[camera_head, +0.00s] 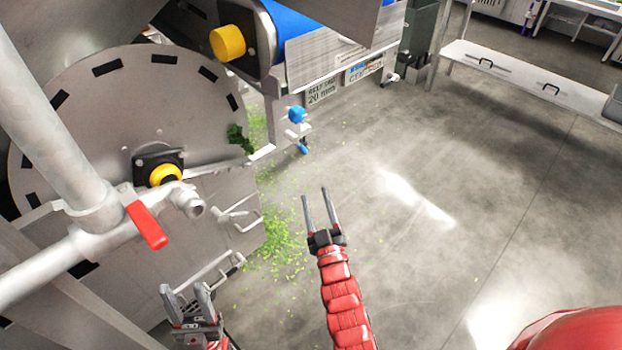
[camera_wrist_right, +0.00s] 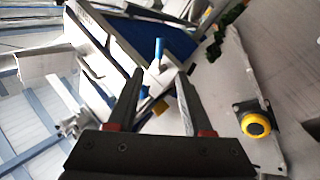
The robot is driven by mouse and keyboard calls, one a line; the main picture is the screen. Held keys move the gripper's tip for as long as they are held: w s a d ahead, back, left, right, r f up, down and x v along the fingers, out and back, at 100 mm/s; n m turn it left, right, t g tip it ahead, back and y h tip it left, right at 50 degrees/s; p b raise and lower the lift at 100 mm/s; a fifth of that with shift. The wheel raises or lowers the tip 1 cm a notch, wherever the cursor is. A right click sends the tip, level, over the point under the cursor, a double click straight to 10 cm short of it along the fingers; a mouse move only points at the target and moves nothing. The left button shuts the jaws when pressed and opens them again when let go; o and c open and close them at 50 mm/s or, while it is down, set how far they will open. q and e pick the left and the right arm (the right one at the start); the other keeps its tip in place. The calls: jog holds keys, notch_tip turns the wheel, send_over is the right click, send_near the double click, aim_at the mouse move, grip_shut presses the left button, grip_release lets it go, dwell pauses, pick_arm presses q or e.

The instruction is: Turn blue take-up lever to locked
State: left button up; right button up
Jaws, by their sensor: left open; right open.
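A blue lever (camera_wrist_right: 160,48) stands out from a pale bracket in the right wrist view, ahead of and between my right fingertips and apart from them. In the head view a blue knob (camera_head: 297,115) and a smaller blue part (camera_head: 303,149) sit on a small pale fitting at the conveyor's lower end; I cannot tell which is the lever's grip. My right gripper (camera_head: 314,192) is open and empty, below that fitting, with its fingers pointing up the picture. My left gripper (camera_head: 184,290) is open and empty at the lower left, near the drum machine.
A large grey drum (camera_head: 90,110) with a yellow hub (camera_head: 165,174) fills the left. Pipes with a red valve handle (camera_head: 148,226) cross in front. A blue belt conveyor (camera_head: 290,22) is above. Greens (camera_head: 277,240) litter the floor (camera_head: 420,270), which is open to the right.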

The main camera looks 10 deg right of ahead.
jog(key=shift+v, duration=0.95)
jog(key=shift+c, duration=0.3)
